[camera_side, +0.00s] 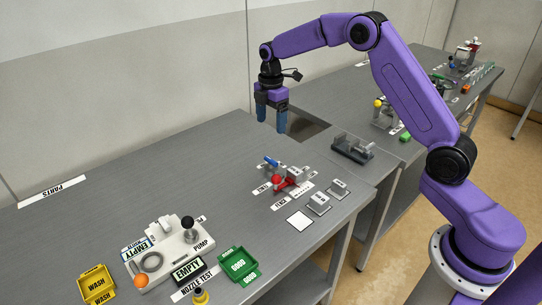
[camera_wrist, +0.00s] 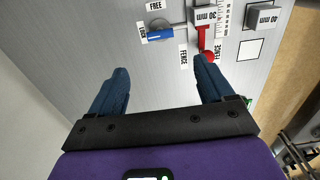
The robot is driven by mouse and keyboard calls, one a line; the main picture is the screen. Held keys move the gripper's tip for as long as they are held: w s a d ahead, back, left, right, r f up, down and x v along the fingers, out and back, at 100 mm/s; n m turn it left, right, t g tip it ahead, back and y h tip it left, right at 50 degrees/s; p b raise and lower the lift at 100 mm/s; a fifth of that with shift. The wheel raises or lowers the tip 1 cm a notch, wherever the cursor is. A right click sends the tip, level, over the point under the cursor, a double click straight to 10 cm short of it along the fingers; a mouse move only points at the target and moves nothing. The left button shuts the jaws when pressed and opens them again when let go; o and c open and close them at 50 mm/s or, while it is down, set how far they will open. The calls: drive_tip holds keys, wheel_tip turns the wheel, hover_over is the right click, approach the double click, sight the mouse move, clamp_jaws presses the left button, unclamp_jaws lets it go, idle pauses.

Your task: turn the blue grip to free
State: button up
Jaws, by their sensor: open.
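The blue grip (camera_wrist: 160,36) is a short bar on a round grey base. In the wrist view it lies crosswise, its left end beside the LOCK label (camera_wrist: 142,30). The FREE label (camera_wrist: 155,5) is just above the base. In the side view the blue grip (camera_side: 271,162) is small, behind the red-knobbed part. My gripper (camera_side: 271,119) is open and empty, well above the bench and behind the blue grip. In the wrist view my gripper (camera_wrist: 160,66) has its fingers wide apart, with the blue grip beyond the gap, not touched.
A red lever with a ball knob (camera_wrist: 207,56) and a 30 mm block (camera_wrist: 203,15) are right beside the grip. Further blocks (camera_side: 319,204) stand nearby. A pump unit (camera_side: 170,253) and yellow (camera_side: 98,284) and green (camera_side: 238,265) trays are at the front left. The bench behind the grip is clear.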

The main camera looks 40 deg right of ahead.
sight(271, 159)
wheel_tip(271, 159, down, 14)
drive_tip(key=shift+r, duration=0.25)
idle(0.3)
drive_tip(key=c, duration=1)
drive_tip(key=shift+c, duration=0.2)
